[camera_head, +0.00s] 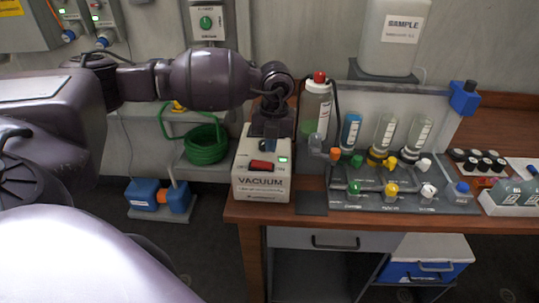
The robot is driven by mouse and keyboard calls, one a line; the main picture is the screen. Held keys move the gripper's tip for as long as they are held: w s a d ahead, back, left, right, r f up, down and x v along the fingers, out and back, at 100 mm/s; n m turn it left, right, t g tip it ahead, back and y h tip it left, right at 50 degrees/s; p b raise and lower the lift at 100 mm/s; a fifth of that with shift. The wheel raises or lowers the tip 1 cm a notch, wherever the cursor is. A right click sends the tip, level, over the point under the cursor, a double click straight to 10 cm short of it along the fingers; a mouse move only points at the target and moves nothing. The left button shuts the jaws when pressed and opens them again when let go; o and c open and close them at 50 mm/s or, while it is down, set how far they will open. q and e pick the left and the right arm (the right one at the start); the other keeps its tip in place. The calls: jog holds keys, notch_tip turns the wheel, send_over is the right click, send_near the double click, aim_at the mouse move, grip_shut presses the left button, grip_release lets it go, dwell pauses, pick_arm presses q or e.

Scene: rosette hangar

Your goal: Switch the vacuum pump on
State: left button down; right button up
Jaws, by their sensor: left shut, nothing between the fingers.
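The vacuum pump (262,189) is a cream box labelled VACUUM at the left front corner of the wooden bench. A red rocker switch (262,165) sits on its sloped face, with a small bright green light (283,159) to its right. My left gripper (267,146) comes down from above over the top of the pump, just behind the switch in the picture. It is shut and empty. I cannot tell whether its fingertips touch the pump. The gripper hides part of the pump's top. My right gripper is not in view.
Right of the pump stand a bottle with a red cap (317,105) and a rack with coloured valves (391,188) and several small bottles. A white SAMPLE container (390,38) is behind.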

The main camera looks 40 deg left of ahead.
pick_arm(q)
notch_tip(320, 180, up, 8)
jog(key=r, duration=0.1)
jog(key=s+d+f+h, duration=0.2)
jog(key=d+f+h, duration=0.1)
jog(key=d+h, duration=0.4)
jog(key=s+d+f+n+t+h, duration=0.1)
jog(key=s+d+f+h, duration=0.3)
jog(key=d, duration=0.4)
jog(key=s+d+f+h, duration=0.1)
jog(key=d+f+h, duration=0.2)
jog(key=d+h, duration=0.45)
jog(key=s+a+f+n+t+y, duration=0.1)
jog(key=a+f+n+t+y, duration=0.45)
jog(key=n+t, duration=0.35)
jog(key=a+f+n+t+y, duration=0.4)
jog(key=f+n+t+y, duration=0.3)
jog(key=n, duration=0.5)
jog(key=s+a+f+n+g+y, duration=0.2)
jog(key=s+a+f+n, duration=0.1)
jog(key=s+f, duration=0.3)
jog(key=s+a+f+n+g+y, duration=0.3)
jog(key=s+a+f, duration=0.1)
jog(key=s+f, duration=0.2)
jog(key=shift+s+f+n+y, duration=0.3)
jog(key=shift+s+n, duration=0.1)
jog(key=shift+s, duration=0.3)
